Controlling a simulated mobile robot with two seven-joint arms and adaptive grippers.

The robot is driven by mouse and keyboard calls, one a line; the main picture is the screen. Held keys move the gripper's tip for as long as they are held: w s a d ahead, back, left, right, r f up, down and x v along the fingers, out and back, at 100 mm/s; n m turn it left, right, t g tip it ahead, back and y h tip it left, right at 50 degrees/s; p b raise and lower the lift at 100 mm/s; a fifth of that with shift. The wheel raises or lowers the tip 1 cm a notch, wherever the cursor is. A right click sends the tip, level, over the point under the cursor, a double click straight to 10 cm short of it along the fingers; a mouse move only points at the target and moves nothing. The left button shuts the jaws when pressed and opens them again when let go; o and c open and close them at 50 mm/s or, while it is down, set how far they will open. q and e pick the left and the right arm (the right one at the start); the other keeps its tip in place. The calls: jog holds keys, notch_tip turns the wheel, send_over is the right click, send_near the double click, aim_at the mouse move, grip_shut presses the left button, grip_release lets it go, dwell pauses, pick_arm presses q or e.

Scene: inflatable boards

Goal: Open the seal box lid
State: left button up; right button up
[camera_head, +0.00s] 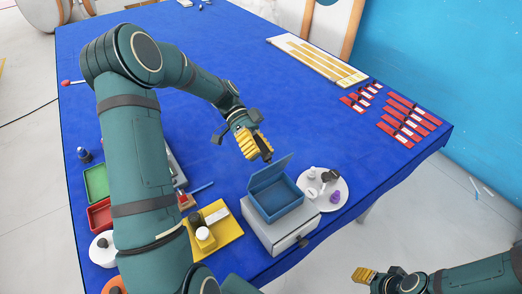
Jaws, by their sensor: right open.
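The blue seal box (278,203) sits on a white drawer unit (268,236) near the table's front edge. Its lid (268,173) stands raised and tilted at the back left side, so the inside of the box shows. My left gripper (257,147), with yellow fingers, is just above and behind the raised lid. I cannot tell whether it touches the lid or how wide its fingers are. My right gripper (362,276) is open and empty, low at the bottom right, beyond the table's front edge.
A white round plate (338,203) with small containers and a purple piece stands right of the box. A yellow board (226,234) with small jars lies left. Red strips (408,117) and a long white board (300,55) lie further back. The table's middle is clear.

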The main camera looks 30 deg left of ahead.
pick_arm(q)
jog(key=shift+d+r, duration=0.1)
jog(key=shift+r, duration=0.15)
jog(key=v, duration=1.2)
jog(key=shift+s+f, duration=0.1)
